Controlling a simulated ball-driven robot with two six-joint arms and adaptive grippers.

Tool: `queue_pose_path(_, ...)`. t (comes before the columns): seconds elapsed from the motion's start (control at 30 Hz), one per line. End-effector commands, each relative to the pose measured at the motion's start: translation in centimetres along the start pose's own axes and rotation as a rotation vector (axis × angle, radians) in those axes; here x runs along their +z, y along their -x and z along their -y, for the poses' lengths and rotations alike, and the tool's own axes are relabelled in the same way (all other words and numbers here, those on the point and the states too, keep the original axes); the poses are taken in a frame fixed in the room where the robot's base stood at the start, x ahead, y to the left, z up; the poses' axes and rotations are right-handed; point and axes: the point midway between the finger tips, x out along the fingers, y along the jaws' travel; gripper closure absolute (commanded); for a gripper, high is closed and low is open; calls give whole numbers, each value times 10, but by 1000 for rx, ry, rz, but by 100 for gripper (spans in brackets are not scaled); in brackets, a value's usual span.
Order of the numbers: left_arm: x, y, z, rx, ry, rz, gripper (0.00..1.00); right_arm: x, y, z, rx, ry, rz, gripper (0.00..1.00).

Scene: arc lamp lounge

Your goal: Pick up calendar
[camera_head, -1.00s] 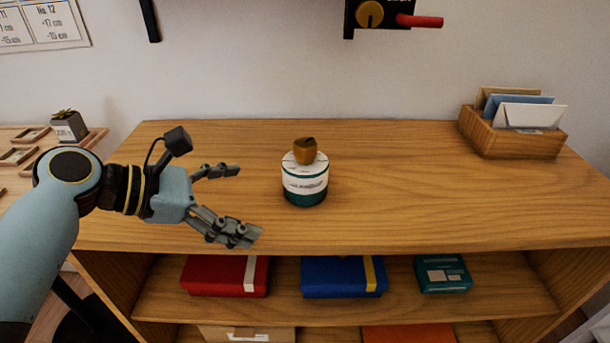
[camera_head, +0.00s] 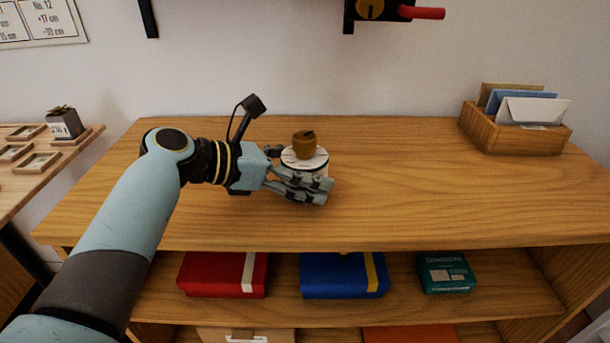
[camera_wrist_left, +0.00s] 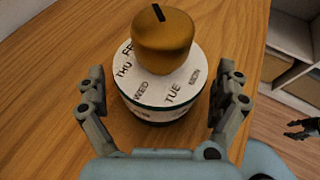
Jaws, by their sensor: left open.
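The calendar (camera_head: 305,160) is a short round drum with a white top, weekday lettering and a brown knob. It stands upright on the wooden shelf top. In the left wrist view the calendar (camera_wrist_left: 165,90) shows day names on its top around the bronze knob, with a dark green edge below. My left gripper (camera_head: 302,172) is open, its fingers on either side of the drum. In the left wrist view the left gripper (camera_wrist_left: 165,100) shows a gap between each finger and the drum. The near finger hides the drum's lower front in the head view.
A wooden letter holder (camera_head: 515,133) with cards stands at the back right. A red box (camera_head: 215,275), a blue box (camera_head: 340,277) and a teal box (camera_head: 446,273) lie on the shelf below. The top right of the calendar is clear.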

Motion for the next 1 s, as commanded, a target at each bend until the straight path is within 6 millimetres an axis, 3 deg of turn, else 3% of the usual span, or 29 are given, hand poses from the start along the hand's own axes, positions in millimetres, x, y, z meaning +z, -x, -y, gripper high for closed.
queue_pose_path(0.23, 0, -2, 0, 1, -1, 0, 0, 0, 0, 1, -1, -1, 0, 60)
queue_pose_path(0.8, 0, -2, 0, 1, -1, 0, 73, 0, 0, 3, -4, -2, -1, 60)
queue_pose_path(1.0, 1, -2, -1, 1, -2, 2, 76, 0, 0, 3, -4, -2, -1, 60)
